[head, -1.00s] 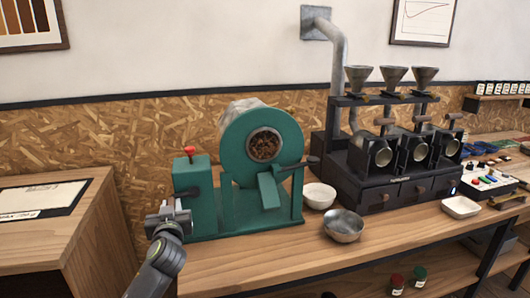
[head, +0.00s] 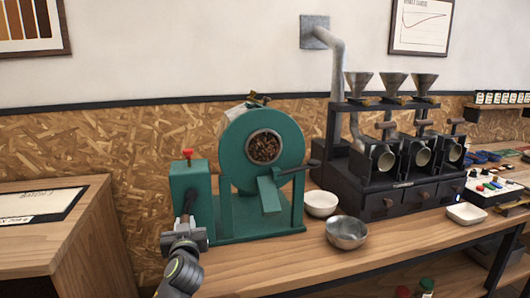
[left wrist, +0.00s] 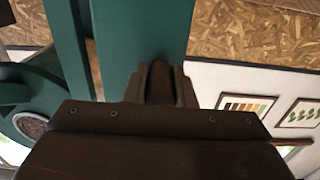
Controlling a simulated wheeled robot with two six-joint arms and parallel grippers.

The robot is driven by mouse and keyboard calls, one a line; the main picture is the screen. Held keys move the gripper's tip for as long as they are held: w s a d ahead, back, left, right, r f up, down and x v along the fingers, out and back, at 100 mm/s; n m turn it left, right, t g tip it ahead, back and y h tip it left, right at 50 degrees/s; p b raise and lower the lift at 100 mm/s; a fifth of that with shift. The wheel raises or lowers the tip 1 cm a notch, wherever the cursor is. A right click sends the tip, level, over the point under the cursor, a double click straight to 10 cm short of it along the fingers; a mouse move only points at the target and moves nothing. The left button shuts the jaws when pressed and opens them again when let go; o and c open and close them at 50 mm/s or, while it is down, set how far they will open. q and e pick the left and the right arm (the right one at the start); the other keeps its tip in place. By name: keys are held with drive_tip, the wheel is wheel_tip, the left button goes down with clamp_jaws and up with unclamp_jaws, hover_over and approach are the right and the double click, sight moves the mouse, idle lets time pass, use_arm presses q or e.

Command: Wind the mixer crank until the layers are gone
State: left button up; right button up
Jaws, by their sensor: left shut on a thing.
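The green mixer (head: 231,170) stands on the wooden bench, with a round drum and a window onto brown beans (head: 264,147). The beans look mottled dark and lighter brown; I cannot make out clear layers. The dark crank (head: 189,202) is on the front of the green box at the mixer's left and points down. My left gripper (head: 187,228) is shut on the crank's handle, low in front of the box. In the left wrist view, the jaws (left wrist: 160,88) close around a dark grip against the green box; the jaws hide most of it. My right gripper is not in view.
A white bowl (head: 320,203) and a metal bowl (head: 346,232) stand right of the mixer. A black sample roaster (head: 400,195) with several funnels is behind them. A white dish (head: 466,213) and a control box (head: 497,188) are farther right. A wooden cabinet (head: 60,240) stands at the left.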

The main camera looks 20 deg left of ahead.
use_arm(q)
drive_tip(key=shift+w+d+b, duration=0.35)
drive_tip(key=shift+w+d, duration=0.1)
drive_tip(key=shift+d, duration=0.2)
drive_tip(key=shift+w+d+b, duration=0.3)
drive_tip(key=shift+w+d, duration=0.1)
drive_tip(key=shift+d, duration=0.25)
drive_tip(key=o, duration=1.1)
drive_tip(key=shift+f, duration=0.15)
drive_tip(key=shift+s, duration=0.15)
drive_tip(key=p+v, duration=0.2)
drive_tip(key=v, duration=0.6)
drive_tip(key=shift+s+d, duration=0.15)
drive_tip(key=shift+s, duration=0.2)
